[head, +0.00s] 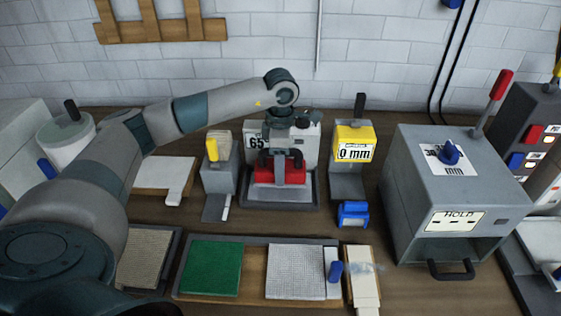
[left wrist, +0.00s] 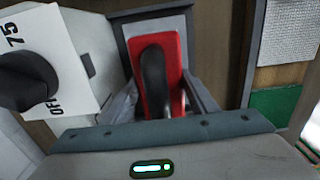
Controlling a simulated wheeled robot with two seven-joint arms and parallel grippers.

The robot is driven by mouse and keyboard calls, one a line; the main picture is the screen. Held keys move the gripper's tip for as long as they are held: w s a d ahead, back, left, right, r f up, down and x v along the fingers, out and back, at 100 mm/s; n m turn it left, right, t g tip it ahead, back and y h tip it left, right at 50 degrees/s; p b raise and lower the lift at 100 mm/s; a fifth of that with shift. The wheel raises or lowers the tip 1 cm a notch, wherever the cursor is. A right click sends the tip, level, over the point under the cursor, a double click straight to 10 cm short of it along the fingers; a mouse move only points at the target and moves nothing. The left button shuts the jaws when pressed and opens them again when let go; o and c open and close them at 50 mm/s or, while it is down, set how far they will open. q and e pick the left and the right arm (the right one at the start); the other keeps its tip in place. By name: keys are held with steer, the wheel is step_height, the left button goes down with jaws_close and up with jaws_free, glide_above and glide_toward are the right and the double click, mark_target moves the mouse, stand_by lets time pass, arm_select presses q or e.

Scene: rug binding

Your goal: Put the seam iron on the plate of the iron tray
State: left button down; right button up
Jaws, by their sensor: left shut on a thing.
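The seam iron (head: 265,175) has a red body and a black handle. My left gripper (head: 281,172) points down and is shut on it. In the left wrist view the red iron (left wrist: 171,66) sits between my two fingers, its black handle towards the camera. The iron tray (head: 309,192) is a dark grey tray with a lighter plate (left wrist: 150,27). The iron is directly over the plate, on it or very close above; I cannot tell whether it touches. My gripper hides part of the iron. My right gripper is not in view.
A white dial box (head: 309,140) stands right behind the tray. A grey holder with a yellow part (head: 211,149) is on the left, and a yellow "0 mm" gauge (head: 354,143) on the right. A blue object (head: 353,214) and a green-and-white sample board (head: 255,285) lie in front.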

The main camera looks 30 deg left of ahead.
arm_select(q)
step_height(320, 180, down, 2)
steer(key=shift+f+p, duration=0.1)
steer(key=shift+p, duration=0.3)
steer(key=shift+f, duration=0.15)
steer(key=shift+f, duration=0.1)
steer(key=c, duration=0.7)
jaws_free()
